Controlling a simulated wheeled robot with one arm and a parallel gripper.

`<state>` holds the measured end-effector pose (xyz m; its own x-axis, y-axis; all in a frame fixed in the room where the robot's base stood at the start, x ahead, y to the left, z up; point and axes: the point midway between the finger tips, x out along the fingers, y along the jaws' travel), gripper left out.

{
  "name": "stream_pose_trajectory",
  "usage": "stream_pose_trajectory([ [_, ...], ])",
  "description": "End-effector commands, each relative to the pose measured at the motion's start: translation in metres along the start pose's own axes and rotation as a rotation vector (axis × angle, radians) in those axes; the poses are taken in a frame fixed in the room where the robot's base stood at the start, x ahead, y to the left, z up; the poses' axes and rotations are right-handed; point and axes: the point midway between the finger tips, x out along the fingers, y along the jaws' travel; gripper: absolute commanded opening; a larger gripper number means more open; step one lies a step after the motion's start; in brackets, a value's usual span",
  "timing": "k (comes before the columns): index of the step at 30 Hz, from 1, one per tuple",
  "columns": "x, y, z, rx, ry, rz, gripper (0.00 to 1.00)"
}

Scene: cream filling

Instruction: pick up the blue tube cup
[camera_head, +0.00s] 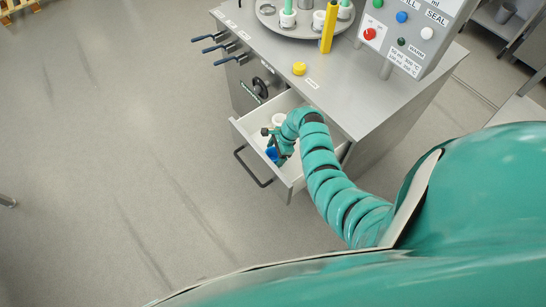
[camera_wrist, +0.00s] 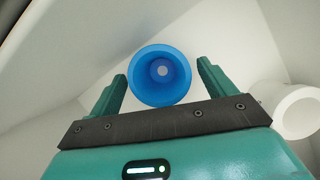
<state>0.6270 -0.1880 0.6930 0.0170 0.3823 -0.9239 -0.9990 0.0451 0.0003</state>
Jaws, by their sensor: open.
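The blue tube cup (camera_wrist: 160,75) stands inside the open drawer (camera_head: 244,133), its round opening facing the wrist camera. In the head view the blue cup (camera_head: 272,154) shows low in the drawer, partly hidden by my gripper. My gripper (camera_wrist: 162,80) is open, with one green finger on each side of the cup in the wrist view. In the head view my gripper (camera_head: 279,142) reaches down into the drawer.
A white cup (camera_wrist: 298,110) stands to the right in the drawer; it also shows in the head view (camera_head: 279,119). The drawer walls are close around my gripper. Above is the grey machine top (camera_head: 330,92) with a yellow cap (camera_head: 299,68) and a control panel (camera_head: 412,35).

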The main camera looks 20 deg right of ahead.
Motion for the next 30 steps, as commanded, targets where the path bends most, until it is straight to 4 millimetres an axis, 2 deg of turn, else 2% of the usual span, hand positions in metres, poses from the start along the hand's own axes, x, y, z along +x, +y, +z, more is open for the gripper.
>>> stream_pose_trajectory([
  [3,0.0,0.0,0.0,0.0,0.0,0.0,0.81],
  [9,0.0,0.0,0.0,0.0,0.0,0.0,0.41],
  [11,0.0,0.0,0.0,0.0,0.0,0.0,0.33],
  [23,-0.002,-0.001,0.001,-0.001,0.0,-0.002,0.33],
  [30,-0.014,-0.002,0.006,-0.002,0.0,-0.003,0.33],
])
